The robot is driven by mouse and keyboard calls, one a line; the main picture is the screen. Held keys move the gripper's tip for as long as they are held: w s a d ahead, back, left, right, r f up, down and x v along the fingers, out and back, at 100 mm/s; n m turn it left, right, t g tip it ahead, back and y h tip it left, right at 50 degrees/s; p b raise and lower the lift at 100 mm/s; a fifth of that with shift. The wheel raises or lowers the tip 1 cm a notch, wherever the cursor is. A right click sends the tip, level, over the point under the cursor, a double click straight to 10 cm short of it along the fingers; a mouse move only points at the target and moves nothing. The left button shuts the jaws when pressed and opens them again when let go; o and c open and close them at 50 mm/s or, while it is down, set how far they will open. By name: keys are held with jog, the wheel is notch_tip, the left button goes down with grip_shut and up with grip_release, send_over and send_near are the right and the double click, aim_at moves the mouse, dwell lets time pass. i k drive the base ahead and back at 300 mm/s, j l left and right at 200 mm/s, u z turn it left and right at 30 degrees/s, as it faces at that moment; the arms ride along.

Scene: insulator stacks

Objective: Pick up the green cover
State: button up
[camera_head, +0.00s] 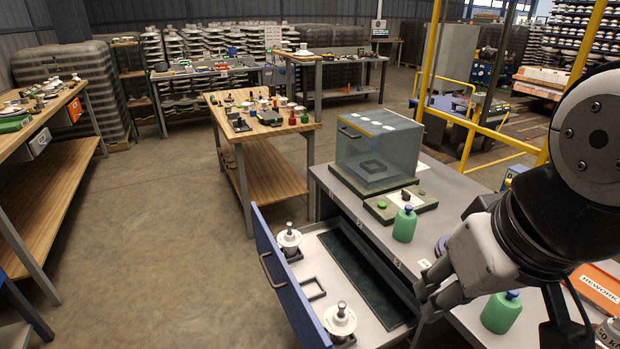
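A small round green piece (382,205), which may be the green cover, lies on a dark green board (376,213) on the grey cabinet top, in front of the clear box. A white card with a dark part lies beside it. My gripper (424,300) hangs over the cabinet's front edge, near the open drawer, below and right of the green piece and apart from it. No object shows in it. Its fingers are small and seen at a slant, so their opening is unclear.
A green bottle (404,224) stands between my gripper and the green piece; another green bottle (501,312) is under my arm. The clear box (378,155) stands behind. The open drawer (300,262) holds white insulators. An orange sign (598,288) lies at right.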

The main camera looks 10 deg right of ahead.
aim_at(406, 220)
jog(key=i+j, duration=0.85)
jog(key=i+j+z, duration=0.45)
jog(key=j, duration=0.15)
jog(key=j+z, duration=0.25)
jog(key=i+j+z, duration=0.2)
jog(key=j, duration=0.3)
jog(key=z, duration=0.9)
